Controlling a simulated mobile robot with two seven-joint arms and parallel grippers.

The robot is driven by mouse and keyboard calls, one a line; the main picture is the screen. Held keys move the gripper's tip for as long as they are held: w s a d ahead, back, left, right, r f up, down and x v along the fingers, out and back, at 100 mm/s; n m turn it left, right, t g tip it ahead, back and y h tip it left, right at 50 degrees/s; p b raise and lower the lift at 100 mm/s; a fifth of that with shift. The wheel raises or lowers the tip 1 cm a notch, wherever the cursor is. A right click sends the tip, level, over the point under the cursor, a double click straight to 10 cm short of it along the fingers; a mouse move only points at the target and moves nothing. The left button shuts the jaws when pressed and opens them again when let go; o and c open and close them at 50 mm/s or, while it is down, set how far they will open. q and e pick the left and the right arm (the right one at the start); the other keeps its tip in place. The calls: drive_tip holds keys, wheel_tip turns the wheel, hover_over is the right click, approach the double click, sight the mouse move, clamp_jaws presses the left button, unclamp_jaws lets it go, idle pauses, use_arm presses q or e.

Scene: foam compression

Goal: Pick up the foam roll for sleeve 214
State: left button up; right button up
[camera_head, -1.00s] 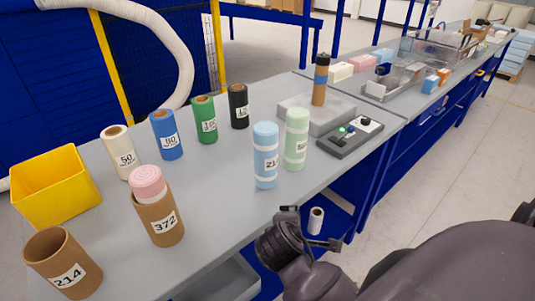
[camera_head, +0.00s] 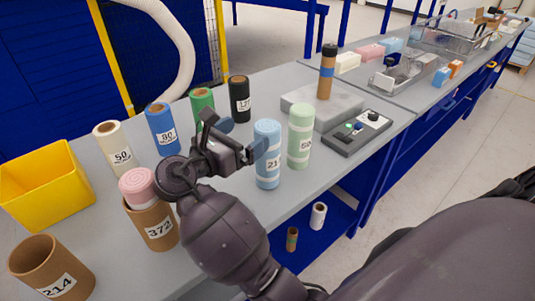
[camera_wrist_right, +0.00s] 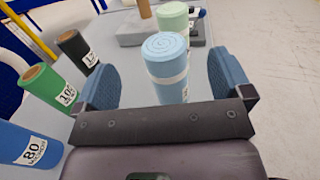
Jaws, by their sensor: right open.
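A light blue foam roll (camera_head: 267,160) with white bands and a label starting "21" stands upright on the bench; the rest of its label is hidden. My right gripper (camera_head: 245,137) is open just left of it, fingers pointing at it. In the right wrist view the blue roll (camera_wrist_right: 167,75) stands in the gap between the two open fingers (camera_wrist_right: 163,68), with space on both sides and no contact visible. The brown cardboard sleeve 214 (camera_head: 38,262) stands open and empty-looking at the near left. My left gripper is not in view.
A green foam roll (camera_head: 300,140) stands close behind the blue one. Sleeve 372 (camera_head: 155,226) with a pink roll stands by my right wrist. Several labelled rolls (camera_head: 161,131) line the back, with a yellow bin (camera_head: 45,188) at left. A control box (camera_head: 358,132) lies at right.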

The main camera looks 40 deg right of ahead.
drive_tip(key=b, duration=0.2)
approach(267, 156)
drive_tip(key=w+d, duration=0.3)
drive_tip(key=d, duration=0.1)
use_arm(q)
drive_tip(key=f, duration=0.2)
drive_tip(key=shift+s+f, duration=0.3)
use_arm(e)
drive_tip(key=x, duration=0.7)
drive_tip(key=shift+d+r, duration=0.2)
drive_tip(key=shift+c, duration=0.5)
drive_tip(key=c, duration=0.9)
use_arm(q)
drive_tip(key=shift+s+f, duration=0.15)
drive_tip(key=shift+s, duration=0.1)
use_arm(e)
drive_tip(key=shift+r, duration=0.1)
